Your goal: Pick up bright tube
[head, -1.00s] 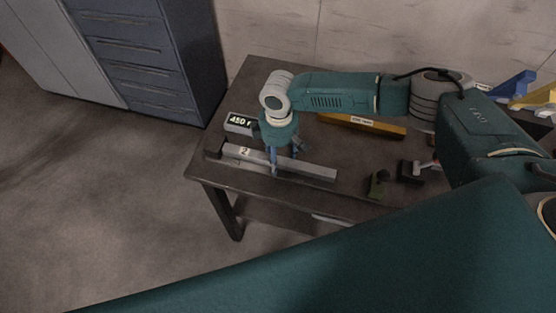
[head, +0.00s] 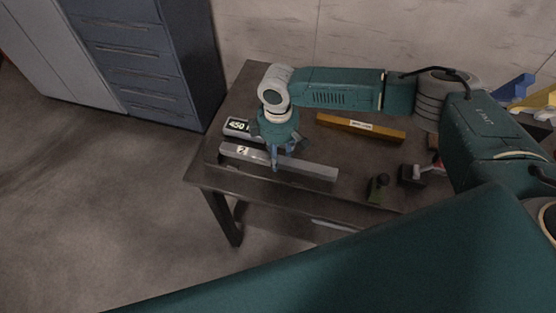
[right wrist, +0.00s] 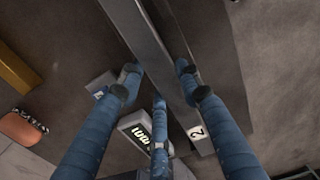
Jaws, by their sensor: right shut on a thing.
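The bright tube (head: 310,170) is a long pale-grey bar with a white label "2" near its left end. It lies along the front edge of the dark table, over a dark rail. My right gripper (head: 279,158) points down from above and is shut on the tube left of its middle. In the right wrist view the tube (right wrist: 150,45) runs between the blue fingers of the gripper (right wrist: 158,82), with its label at the lower right. I cannot tell whether the tube is clear of the rail. My left gripper is not in view.
A box with a lit display (head: 238,126) stands just behind the tube's left end. A yellow bar (head: 385,131) lies farther back. A green block with a dark knob (head: 377,189) and a dark block with a handle (head: 411,176) stand at right. Drawers (head: 150,65) stand left of the table.

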